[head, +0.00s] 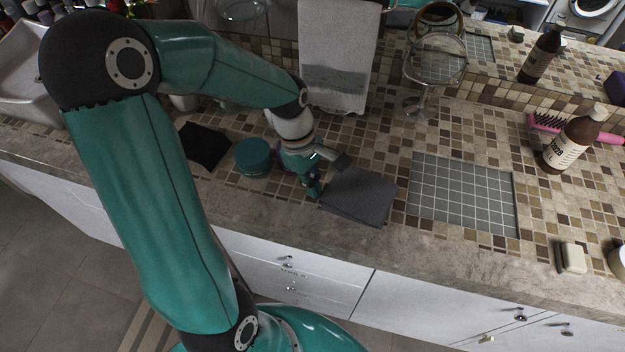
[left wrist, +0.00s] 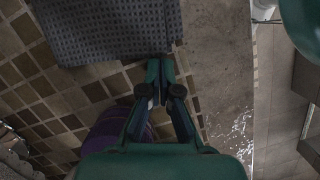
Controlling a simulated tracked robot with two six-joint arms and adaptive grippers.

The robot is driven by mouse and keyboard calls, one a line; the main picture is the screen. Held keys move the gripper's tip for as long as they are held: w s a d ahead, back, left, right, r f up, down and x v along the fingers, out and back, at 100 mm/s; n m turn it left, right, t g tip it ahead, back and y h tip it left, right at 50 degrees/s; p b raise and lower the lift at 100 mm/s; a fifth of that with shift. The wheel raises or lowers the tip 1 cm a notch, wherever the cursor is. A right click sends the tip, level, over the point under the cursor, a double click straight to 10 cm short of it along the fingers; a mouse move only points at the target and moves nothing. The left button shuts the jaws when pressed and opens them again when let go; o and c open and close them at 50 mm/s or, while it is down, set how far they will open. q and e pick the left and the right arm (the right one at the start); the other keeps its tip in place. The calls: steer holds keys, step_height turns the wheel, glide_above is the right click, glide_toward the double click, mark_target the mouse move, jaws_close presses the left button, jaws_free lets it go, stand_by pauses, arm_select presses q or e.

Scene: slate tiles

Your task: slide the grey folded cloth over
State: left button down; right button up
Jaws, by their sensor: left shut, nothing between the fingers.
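The grey folded cloth (head: 358,196) lies flat on the tiled counter, near its front edge, left of a grey grid patch of tiles (head: 463,192). My left gripper (head: 318,188) is shut and empty, low at the cloth's left side. In the left wrist view the cloth (left wrist: 105,30) fills the top, and the shut fingertips (left wrist: 161,62) are at its near edge. They look to touch it or nearly so. My right gripper is not in view.
A teal round jar (head: 253,157) and a black cloth (head: 203,146) sit left of my gripper. A round mirror (head: 435,62) stands behind. A brown bottle (head: 572,141), a pink brush (head: 545,123) and a soap bar (head: 571,257) are at the right.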

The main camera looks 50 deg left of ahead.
arm_select(q)
steer(key=shift+r, duration=0.1)
stand_by(0.3)
steer(key=p+v, duration=0.8)
steer(key=v, duration=0.1)
steer(key=shift+r, duration=0.35)
steer(key=shift+s, duration=0.15)
